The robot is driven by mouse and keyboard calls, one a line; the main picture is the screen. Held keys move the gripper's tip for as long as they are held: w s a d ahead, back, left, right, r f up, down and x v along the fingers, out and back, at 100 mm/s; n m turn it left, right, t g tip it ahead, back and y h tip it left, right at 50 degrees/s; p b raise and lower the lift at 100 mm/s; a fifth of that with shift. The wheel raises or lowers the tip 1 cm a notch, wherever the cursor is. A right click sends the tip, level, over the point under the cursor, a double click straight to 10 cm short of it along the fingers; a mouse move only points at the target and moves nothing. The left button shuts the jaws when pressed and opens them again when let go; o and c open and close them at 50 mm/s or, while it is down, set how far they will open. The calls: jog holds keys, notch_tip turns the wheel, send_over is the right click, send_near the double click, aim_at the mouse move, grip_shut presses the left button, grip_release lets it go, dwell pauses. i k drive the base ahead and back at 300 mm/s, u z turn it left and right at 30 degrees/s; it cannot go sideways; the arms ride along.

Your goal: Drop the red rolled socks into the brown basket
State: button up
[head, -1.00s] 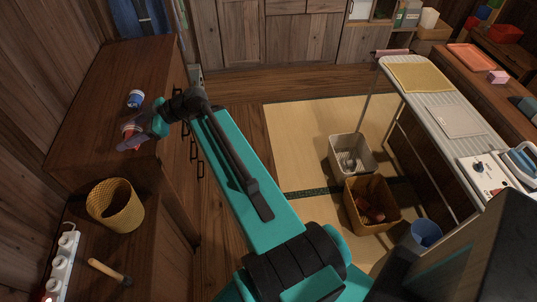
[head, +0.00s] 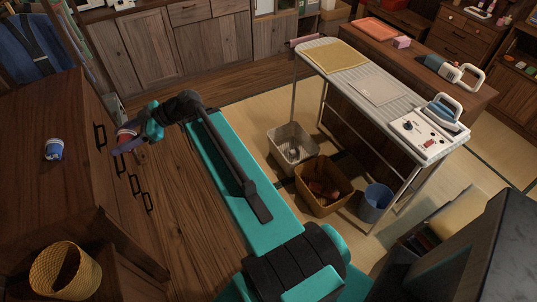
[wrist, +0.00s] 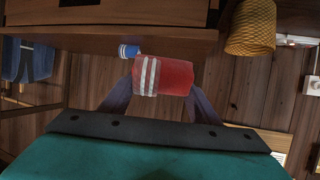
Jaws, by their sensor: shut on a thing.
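The red rolled socks (wrist: 172,76), with white stripes, are held between the two fingers of my gripper (wrist: 160,88) in the wrist view. In the head view the red socks (head: 124,134) show at the end of my gripper (head: 128,139), at the left, in front of the dresser's drawer fronts. The brown basket (head: 322,209) stands on the tatami at the centre right, well away from my gripper. It is open at the top, and some reddish-brown things lie inside it.
A pale basket (head: 290,137) stands behind the brown one, and a blue bin (head: 375,202) is to its right. An ironing board (head: 385,93) stands beyond them. A blue roll (head: 54,149) and a yellow woven basket (head: 66,272) are at the left.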

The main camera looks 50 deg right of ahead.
aim_at(322, 180)
jog(key=z, duration=0.7)
jog(key=i, duration=1.3)
jog(key=z, duration=1)
